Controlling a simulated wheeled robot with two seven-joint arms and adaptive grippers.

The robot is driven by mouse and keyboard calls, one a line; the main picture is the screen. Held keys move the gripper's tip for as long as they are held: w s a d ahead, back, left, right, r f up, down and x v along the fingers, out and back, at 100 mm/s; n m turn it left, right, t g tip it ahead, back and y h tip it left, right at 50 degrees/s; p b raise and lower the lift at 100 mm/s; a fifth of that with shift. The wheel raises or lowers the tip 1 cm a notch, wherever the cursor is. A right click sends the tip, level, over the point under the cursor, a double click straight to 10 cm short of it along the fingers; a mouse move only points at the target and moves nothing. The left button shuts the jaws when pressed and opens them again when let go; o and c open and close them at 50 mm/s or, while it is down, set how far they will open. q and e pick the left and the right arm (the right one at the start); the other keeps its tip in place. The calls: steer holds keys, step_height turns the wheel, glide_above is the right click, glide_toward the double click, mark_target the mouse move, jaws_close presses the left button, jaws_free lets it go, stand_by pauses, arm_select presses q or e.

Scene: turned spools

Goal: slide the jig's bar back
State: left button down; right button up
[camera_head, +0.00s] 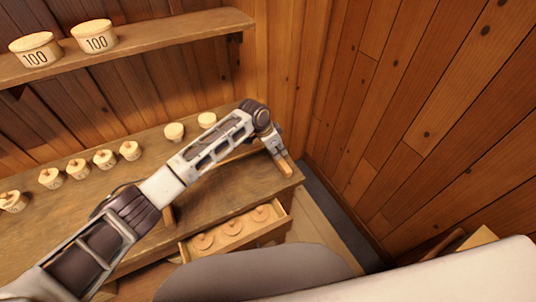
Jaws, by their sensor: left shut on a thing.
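My left arm reaches across the wooden bench (215,207) from the lower left. My left gripper (279,152) is at the bench's right end, pointing down, shut on what looks like the jig's bar (286,171), a light wooden piece. The gripper covers part of it. Another pale wooden strip (240,155) runs behind my forearm. A small wooden post (168,216) shows just below the arm. My arm hides much of the jig, so I cannot tell how these parts join. My right gripper is not in view.
Several small round lidded tubs (105,159) stand along the bench's back. An open drawer (237,233) with round wooden pieces juts from the bench front. A shelf (150,39) above holds two tubs marked 100 (95,37). Plank walls (400,120) close the right side.

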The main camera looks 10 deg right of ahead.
arm_select(q)
steer(key=shift+w+d+b, duration=0.15)
steer(key=shift+w+d, duration=0.1)
steer(key=shift+d, duration=0.45)
steer(key=shift+w+d+b, duration=0.15)
steer(key=shift+w+d, duration=0.05)
steer(key=shift+d, duration=0.5)
steer(key=shift+r, duration=0.1)
steer(key=shift+d, duration=0.1)
steer(key=c, duration=1.7)
jaws_free()
steer(key=o, duration=0.4)
steer(key=shift+w+d, duration=0.1)
steer(key=shift+d, duration=0.05)
steer(key=shift+o, duration=0.2)
steer(key=shift+a, duration=0.2)
steer(key=v, duration=1.1)
steer(key=shift+r, duration=0.4)
steer(key=shift+a+f, duration=0.1)
